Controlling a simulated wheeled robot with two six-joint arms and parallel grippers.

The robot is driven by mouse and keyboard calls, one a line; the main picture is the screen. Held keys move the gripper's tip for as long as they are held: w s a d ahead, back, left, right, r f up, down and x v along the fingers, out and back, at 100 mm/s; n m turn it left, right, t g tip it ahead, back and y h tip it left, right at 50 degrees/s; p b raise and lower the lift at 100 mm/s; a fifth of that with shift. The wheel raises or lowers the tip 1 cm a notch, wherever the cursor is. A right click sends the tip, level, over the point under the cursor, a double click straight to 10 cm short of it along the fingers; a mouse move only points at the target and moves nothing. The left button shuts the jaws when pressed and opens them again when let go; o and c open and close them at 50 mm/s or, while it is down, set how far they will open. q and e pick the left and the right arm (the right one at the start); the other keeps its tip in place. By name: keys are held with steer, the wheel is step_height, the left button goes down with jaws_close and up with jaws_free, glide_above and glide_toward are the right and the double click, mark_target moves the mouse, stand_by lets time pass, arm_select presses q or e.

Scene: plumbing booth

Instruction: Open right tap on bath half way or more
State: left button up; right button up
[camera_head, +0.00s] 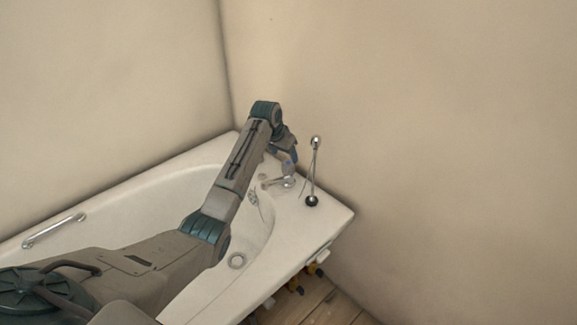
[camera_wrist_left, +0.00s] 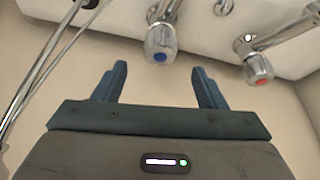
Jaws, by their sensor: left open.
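Two chrome bath taps show in the left wrist view. The blue-marked tap (camera_wrist_left: 160,42) is just beyond the gap between my fingers, roughly centred, and appears apart from them. The red-marked tap (camera_wrist_left: 257,67) is to the right, outside my right-hand finger. My left gripper (camera_wrist_left: 160,84) is open with nothing between its fingers. In the head view my left gripper (camera_head: 287,158) is over the tap fittings (camera_head: 283,181) at the far end of the bath, and my arm partly hides them. My right gripper is not in view.
A chrome shower stand (camera_head: 313,172) rises close to the right of the gripper; its pipe and hose (camera_wrist_left: 40,70) show at the wrist view's left. The white bath (camera_head: 328,216) sits against beige walls (camera_head: 440,120). A grab handle (camera_head: 53,231) is on its left side.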

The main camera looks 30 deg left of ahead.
mark_target(288, 163)
arm_select(q)
steer(key=x, duration=0.6)
steer(key=shift+f+b, duration=0.2)
steer(key=shift+b, duration=0.2)
steer(key=shift+w+f, duration=0.3)
steer(key=shift+f, duration=0.25)
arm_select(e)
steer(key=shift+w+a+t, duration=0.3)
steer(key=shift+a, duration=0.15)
